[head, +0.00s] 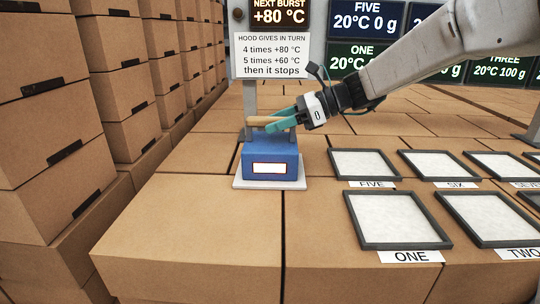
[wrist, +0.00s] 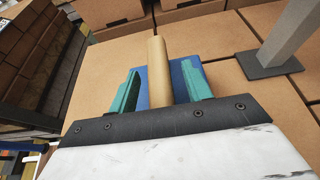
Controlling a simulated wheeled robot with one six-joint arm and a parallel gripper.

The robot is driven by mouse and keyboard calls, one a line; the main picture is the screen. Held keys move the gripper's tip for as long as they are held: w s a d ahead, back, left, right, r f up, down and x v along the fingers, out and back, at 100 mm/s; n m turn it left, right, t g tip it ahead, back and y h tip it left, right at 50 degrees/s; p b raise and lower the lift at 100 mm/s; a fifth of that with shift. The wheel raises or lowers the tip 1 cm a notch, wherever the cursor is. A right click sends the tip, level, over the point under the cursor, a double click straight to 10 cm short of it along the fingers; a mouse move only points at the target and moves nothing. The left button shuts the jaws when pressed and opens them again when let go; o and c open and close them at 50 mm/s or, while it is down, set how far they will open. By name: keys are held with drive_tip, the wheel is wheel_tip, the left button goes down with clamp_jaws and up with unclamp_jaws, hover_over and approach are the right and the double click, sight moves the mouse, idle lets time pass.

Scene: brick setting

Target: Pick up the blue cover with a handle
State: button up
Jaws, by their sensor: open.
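The blue cover (head: 270,163) is a box-like piece with a lit white panel on its front. It stands on a white base plate (head: 240,183) on the cardboard boxes. A tan bar handle (head: 262,121) runs across its top. My gripper (head: 275,124) reaches in from the right at handle height, with teal fingers. In the wrist view my gripper (wrist: 162,92) is open, with one finger on each side of the handle (wrist: 158,70). The blue cover (wrist: 180,76) shows below the handle. I cannot tell whether either finger touches the handle.
Framed white pads with labels, such as FIVE (head: 363,163), SIX (head: 440,165) and ONE (head: 396,218), lie to the right. A sign (head: 272,55) on a post stands behind the cover. Stacked boxes (head: 50,120) wall the left side. The box top at front left (head: 190,230) is bare.

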drive_tip(key=shift+a, duration=0.1)
clamp_jaws()
idle(1.2)
drive_tip(key=shift+r, duration=0.1)
